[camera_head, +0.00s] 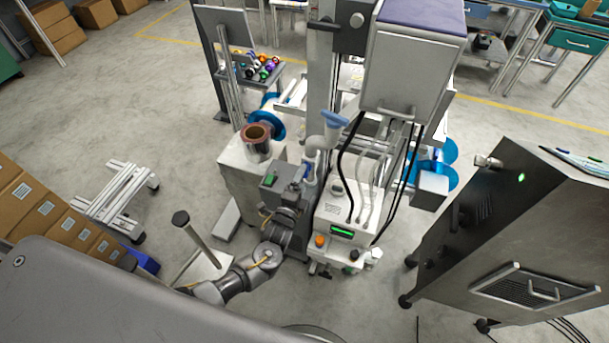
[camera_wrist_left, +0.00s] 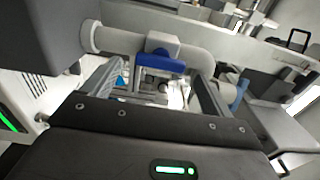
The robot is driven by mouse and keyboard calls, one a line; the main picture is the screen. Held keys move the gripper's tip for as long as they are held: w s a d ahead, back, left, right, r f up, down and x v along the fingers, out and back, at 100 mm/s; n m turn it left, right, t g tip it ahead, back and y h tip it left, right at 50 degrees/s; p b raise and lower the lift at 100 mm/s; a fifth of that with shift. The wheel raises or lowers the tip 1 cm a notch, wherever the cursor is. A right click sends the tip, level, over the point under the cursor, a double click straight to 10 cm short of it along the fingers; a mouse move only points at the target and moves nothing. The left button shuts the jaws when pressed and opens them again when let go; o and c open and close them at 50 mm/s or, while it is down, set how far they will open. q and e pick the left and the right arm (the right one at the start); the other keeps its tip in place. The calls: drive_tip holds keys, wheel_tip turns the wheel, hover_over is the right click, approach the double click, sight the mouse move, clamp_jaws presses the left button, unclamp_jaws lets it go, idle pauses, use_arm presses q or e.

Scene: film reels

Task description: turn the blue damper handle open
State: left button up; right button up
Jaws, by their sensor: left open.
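The blue damper handle (camera_wrist_left: 160,64) sits on a pale grey pipe (camera_wrist_left: 130,42) in the left wrist view, lying roughly level across the picture. In the head view a small blue part beside the pale pipe (camera_head: 328,143), just past my gripper, appears to be this handle. My left gripper (camera_head: 297,190) is open and empty close to it. In the wrist view its two fingers (camera_wrist_left: 155,90) stand apart, with the handle ahead of the gap between them. I cannot tell whether they touch it. My right gripper does not show.
A grey machine box with a green display (camera_head: 342,231) stands right of my gripper. A copper-coloured cup (camera_head: 257,136) and a blue reel (camera_head: 266,122) are behind left. Black cables (camera_head: 400,190) hang at the right. A dark cabinet (camera_head: 500,240) stands farther right.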

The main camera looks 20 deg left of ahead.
use_arm(q)
drive_tip(key=s, duration=0.7)
drive_tip(key=shift+s+a, duration=0.2)
drive_tip(key=shift+s, duration=0.1)
drive_tip(key=s+a+f+n+g, duration=0.25)
drive_tip(key=s+f+n, duration=0.2)
drive_tip(key=f, duration=0.45)
drive_tip(key=s+a+f+n+g, duration=0.25)
drive_tip(key=s+f+g, duration=0.2)
drive_tip(key=f, duration=0.45)
drive_tip(key=s+a+f+n+g, duration=0.15)
drive_tip(key=s+f+n, duration=0.3)
drive_tip(key=f, duration=0.45)
drive_tip(key=s+a+f+n+g, duration=0.1)
drive_tip(key=s+f, duration=0.3)
drive_tip(key=s, duration=0.6)
drive_tip(key=s+a+f+n+g, duration=0.1)
drive_tip(key=s+f+g, duration=0.3)
drive_tip(key=s, duration=0.6)
drive_tip(key=s+a+f+n+g+y, duration=0.1)
drive_tip(key=s+a+f+n+g, duration=0.1)
drive_tip(key=s, duration=0.8)
wheel_tip(320, 180, down, 2)
drive_tip(key=shift+f+n+g, duration=0.15)
drive_tip(key=shift+n+g, duration=0.4)
drive_tip(key=shift+g, duration=0.2)
drive_tip(key=shift+w+a, duration=0.1)
drive_tip(key=shift+c, duration=0.3)
